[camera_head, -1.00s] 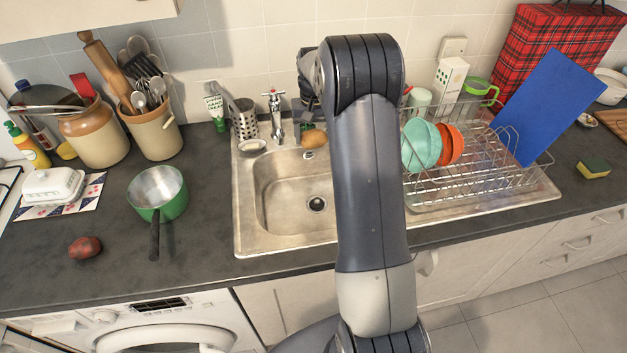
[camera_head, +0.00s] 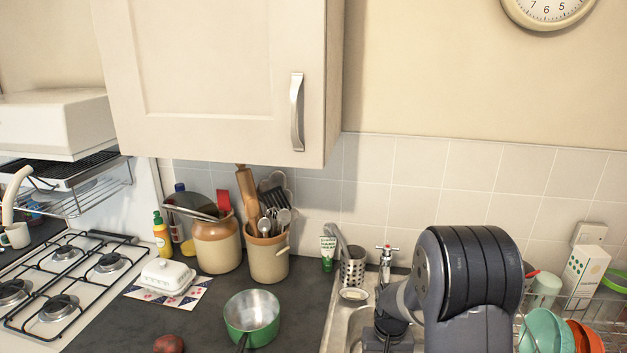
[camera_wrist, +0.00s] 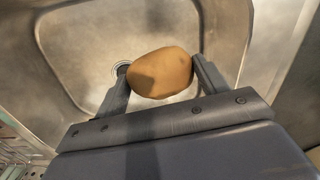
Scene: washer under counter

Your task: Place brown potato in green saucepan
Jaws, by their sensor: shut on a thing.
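The brown potato (camera_wrist: 161,73) is between the two fingers of my gripper (camera_wrist: 160,84) in the wrist view. My gripper is shut on it, with the metal sink below. The green saucepan (camera_head: 252,315) stands on the dark counter to the left of the sink in the head view. It looks empty inside, and its dark handle points towards the front, cut by the frame edge. In the head view my arm covers part of the sink, and the potato and fingertips are hidden.
A reddish potato (camera_head: 168,344) lies on the counter left of the saucepan. A white butter dish (camera_head: 168,276), stoneware jar (camera_head: 217,246) and utensil crock (camera_head: 267,259) stand behind. The gas hob (camera_head: 65,275) is at left. A wall cupboard (camera_head: 220,75) hangs above. The tap (camera_head: 386,262) stands behind the sink.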

